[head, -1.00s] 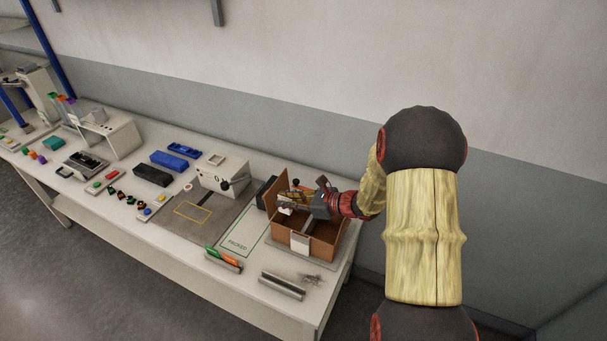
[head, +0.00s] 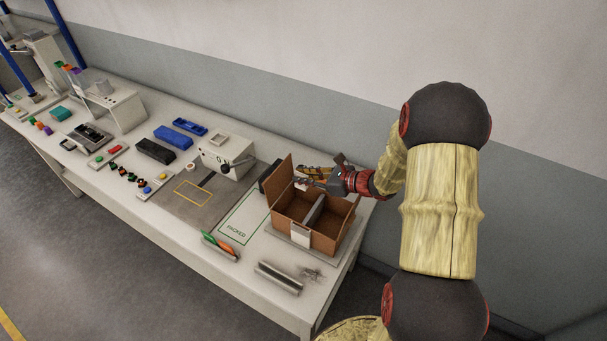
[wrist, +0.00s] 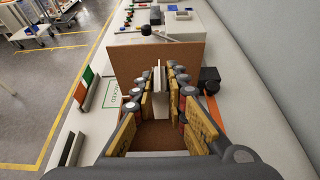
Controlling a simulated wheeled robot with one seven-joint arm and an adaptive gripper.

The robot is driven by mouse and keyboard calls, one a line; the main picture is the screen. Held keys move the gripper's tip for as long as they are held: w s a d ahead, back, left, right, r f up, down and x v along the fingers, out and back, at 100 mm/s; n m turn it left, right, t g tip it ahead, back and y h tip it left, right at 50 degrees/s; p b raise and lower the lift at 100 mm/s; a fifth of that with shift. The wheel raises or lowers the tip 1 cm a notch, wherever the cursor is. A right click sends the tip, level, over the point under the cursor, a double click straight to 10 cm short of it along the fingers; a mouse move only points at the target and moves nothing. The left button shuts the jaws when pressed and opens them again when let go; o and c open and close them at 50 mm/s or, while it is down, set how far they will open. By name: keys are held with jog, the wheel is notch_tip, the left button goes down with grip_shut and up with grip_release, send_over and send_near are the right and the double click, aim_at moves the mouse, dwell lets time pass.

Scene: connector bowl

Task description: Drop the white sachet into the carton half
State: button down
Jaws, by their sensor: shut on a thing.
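My gripper (head: 312,180) is over the back left part of the open brown carton (head: 325,243), pointing left. In the wrist view, the gripper (wrist: 160,82) is shut on a thin white thing seen edge-on, which I take as the white sachet (wrist: 158,78). In the head view the sachet cannot be made out. The carton has a raised left flap (head: 281,182) and a pale grey strip across its middle, between two halves. In the wrist view the flap (wrist: 128,62) stands upright just beyond the fingertips. Whether the sachet touches the carton is unclear.
A white box with a black lever (head: 222,158) stands left of the carton. A green-outlined area marked PACKED (head: 236,229) is empty. A tray with green and orange items (head: 220,246) and a metal channel (head: 278,278) lie near the front edge.

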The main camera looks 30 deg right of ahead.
aim_at(303, 176)
jog(key=shift+f+b, duration=0.65)
jog(key=shift+f, duration=0.7)
jog(key=c, duration=1.7)
grip_release()
jog(key=shift+r, duration=0.15)
notch_tip(303, 176, up, 10)
jog(key=shift+f, duration=0.15)
